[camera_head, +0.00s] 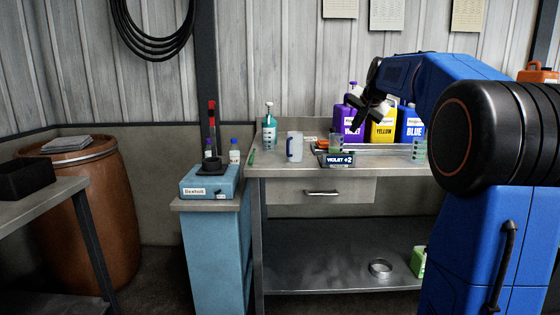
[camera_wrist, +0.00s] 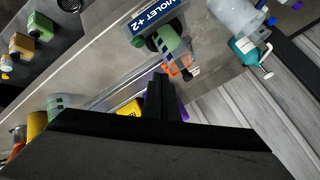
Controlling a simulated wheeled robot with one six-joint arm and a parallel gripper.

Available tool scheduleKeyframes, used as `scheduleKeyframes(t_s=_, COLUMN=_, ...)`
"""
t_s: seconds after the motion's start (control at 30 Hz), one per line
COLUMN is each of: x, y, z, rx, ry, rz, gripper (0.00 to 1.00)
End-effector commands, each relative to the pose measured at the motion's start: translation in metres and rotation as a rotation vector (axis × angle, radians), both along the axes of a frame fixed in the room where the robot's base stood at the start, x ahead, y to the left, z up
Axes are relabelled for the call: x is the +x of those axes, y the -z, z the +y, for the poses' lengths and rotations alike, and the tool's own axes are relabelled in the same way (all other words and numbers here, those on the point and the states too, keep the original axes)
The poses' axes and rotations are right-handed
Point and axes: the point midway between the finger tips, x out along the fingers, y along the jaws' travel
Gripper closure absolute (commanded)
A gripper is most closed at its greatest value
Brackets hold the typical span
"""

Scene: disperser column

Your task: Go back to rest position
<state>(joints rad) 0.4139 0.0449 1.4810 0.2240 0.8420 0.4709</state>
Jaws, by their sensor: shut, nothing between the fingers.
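My gripper (camera_head: 358,122) hangs at the end of my blue arm, above the back of the workbench (camera_head: 285,169) and in front of the violet jug (camera_head: 341,121). In the wrist view the dark fingers (camera_wrist: 161,85) are together and hold nothing. The dark blue "VIOLET +2" block (camera_head: 338,160) stands on the bench below and left of the gripper. A small beaker with green marks (camera_head: 335,143) is at this block; the wrist view shows it beside the label (camera_wrist: 166,38). The gripper is apart from both.
A yellow jug (camera_head: 382,124) and a blue jug (camera_head: 410,124) stand close behind the gripper. A pale cup (camera_head: 294,147), a teal pump bottle (camera_head: 269,128) and another beaker (camera_head: 419,148) are on the bench. A blue device with a post (camera_head: 208,181) stands left.

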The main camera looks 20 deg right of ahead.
Motion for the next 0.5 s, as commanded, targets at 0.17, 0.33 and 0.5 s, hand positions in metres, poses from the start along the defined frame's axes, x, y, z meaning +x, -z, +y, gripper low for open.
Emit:
scheduleKeyframes(t_s=0.17, x=-0.010, y=0.003, z=0.012, rx=-0.009, ry=-0.019, rz=0.011, gripper=1.00)
scheduleKeyframes(t_s=0.33, x=-0.051, y=0.017, z=0.057, rx=-0.047, ry=-0.097, rz=0.056, gripper=1.00)
scheduleKeyframes(t_s=0.5, x=-0.110, y=0.044, z=0.108, rx=-0.102, ry=-0.201, rz=0.114, gripper=1.00)
